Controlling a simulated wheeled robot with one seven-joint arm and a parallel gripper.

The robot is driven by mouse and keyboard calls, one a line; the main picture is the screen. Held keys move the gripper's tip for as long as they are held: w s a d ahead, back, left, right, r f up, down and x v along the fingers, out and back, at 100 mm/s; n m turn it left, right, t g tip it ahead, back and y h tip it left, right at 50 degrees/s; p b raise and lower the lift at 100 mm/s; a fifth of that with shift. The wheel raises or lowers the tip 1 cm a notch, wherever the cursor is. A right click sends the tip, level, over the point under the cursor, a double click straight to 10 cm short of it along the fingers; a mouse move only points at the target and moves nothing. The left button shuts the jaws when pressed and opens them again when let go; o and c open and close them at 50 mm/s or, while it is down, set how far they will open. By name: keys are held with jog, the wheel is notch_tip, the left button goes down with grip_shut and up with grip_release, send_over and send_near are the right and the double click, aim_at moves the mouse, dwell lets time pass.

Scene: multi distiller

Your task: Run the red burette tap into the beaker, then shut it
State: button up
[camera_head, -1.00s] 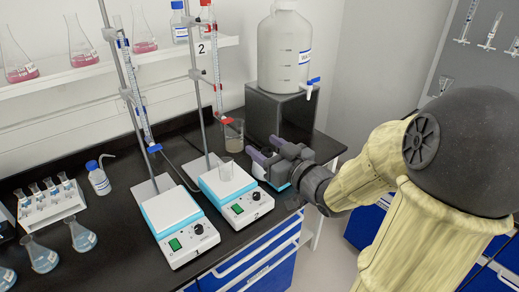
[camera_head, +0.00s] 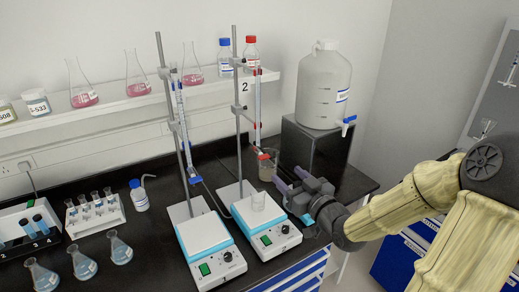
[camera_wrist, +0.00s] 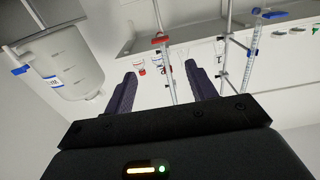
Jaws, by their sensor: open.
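The red burette tap (camera_head: 264,156) is at the foot of the right burette (camera_head: 257,100), held on the stand marked 2. It shows in the wrist view (camera_wrist: 160,39) beyond the fingertips, roughly between them. The tap's handle position is not clear.
A second burette with a blue tap (camera_head: 195,180) stands left, over another hotplate (camera_head: 204,235). A large carboy (camera_head: 322,85) stands on a black box (camera_head: 320,150) behind my gripper. Flasks and a tube rack (camera_head: 95,215) are left.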

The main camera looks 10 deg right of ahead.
aim_at(262, 155)
jog(key=p+x, duration=0.2)
jog(key=x, duration=0.2)
jog(key=p+x, duration=0.2)
jog(key=x, duration=0.3)
jog(key=f+p+x, duration=0.1)
jog(key=p+x, duration=0.2)
jog(key=x, duration=0.1)
jog(key=shift+w+a, duration=0.15)
jog(key=shift+a, duration=0.15)
jog(key=c, duration=1)
